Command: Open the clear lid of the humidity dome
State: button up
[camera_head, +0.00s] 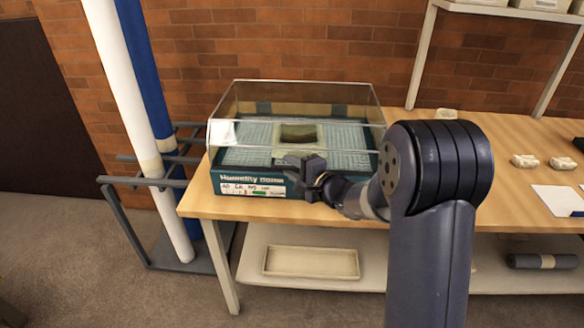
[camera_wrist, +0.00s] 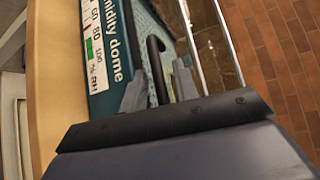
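The humidity dome has a teal base (camera_head: 232,184) with a printed label and stands on the wooden table. Its clear lid (camera_head: 300,97) is down over the base. My gripper (camera_head: 303,168) is at the front of the dome, over part of the lid's front edge. In the wrist view, a dark curved handle (camera_wrist: 154,52) runs between the two fingers of my gripper (camera_wrist: 160,80). The fingers look apart, with gaps beside the handle. The lid's clear edge (camera_wrist: 195,45) lies just right of them. In the head view my gripper hides the handle.
A framed piece (camera_head: 300,133) lies inside the dome. Pale objects (camera_head: 525,161) and a white sheet (camera_head: 560,200) lie on the wooden table (camera_head: 520,212) to the right. Tall white and blue rolls (camera_head: 125,85) stand in a rack at left. A tray (camera_head: 310,262) sits on the lower shelf.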

grip_shut()
dwell(0.4)
